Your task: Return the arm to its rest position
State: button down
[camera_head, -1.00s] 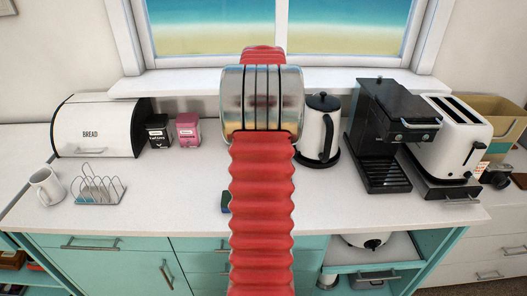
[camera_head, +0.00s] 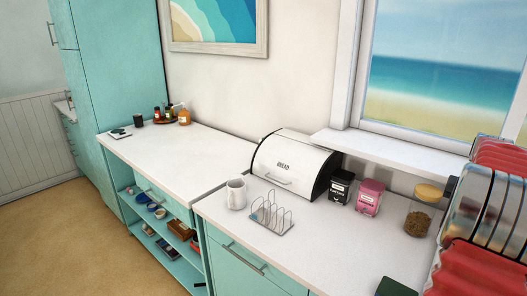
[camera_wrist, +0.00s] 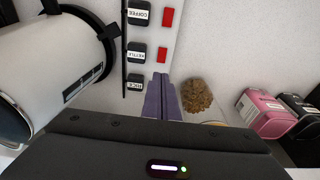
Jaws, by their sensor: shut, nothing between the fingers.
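My gripper (camera_wrist: 162,98) shows in the wrist view as two purple fingers pressed together with nothing between them. The fingers point toward a white strip with plugs labelled coffee, kettle and rice (camera_wrist: 135,85). I cannot tell whether they touch it. In the head view, my arm, with its red ribbed sleeve and shiny metal band, stands at the right edge, and my gripper is hidden there.
A white kettle (camera_wrist: 50,60) is close at left in the wrist view. A jar of brown contents (camera_head: 418,218), a pink canister (camera_head: 369,198) and a black canister (camera_head: 340,188) stand by the bread bin (camera_head: 290,165). A mug (camera_head: 236,194) and toast rack (camera_head: 271,214) stand left on the counter.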

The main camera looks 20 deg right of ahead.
jog(key=f, duration=0.1)
jog(key=a+f, duration=0.1)
jog(key=shift+s+f, duration=0.2)
jog(key=shift+f, duration=0.1)
jog(key=a, duration=0.1)
jog(key=a+f, duration=0.1)
jog(key=a, duration=0.1)
jog(key=shift+s+a, duration=0.1)
jog(key=shift+a, duration=0.05)
jog(key=w+a+r+n+t, duration=0.1)
jog(key=w+a+n, duration=0.1)
jog(key=a, duration=1)
jog(key=w+a+r+n, duration=0.1)
jog(key=a+r+n, duration=0.15)
jog(key=a, duration=1.05)
jog(key=w+a+r+n+t, duration=0.1)
jog(key=w+a+n, duration=0.15)
jog(key=a, duration=0.95)
jog(key=s+a+r+n+t, duration=0.1)
jog(key=s+a+n, duration=0.1)
jog(key=a, duration=0.7)
jog(key=s+a+r+n+t+y, duration=0.1)
jog(key=s+a+n, duration=0.2)
jog(key=a, duration=0.5)
jog(key=shift+a+r+n+t+y, duration=0.3)
jog(key=shift+a+t, duration=0.1)
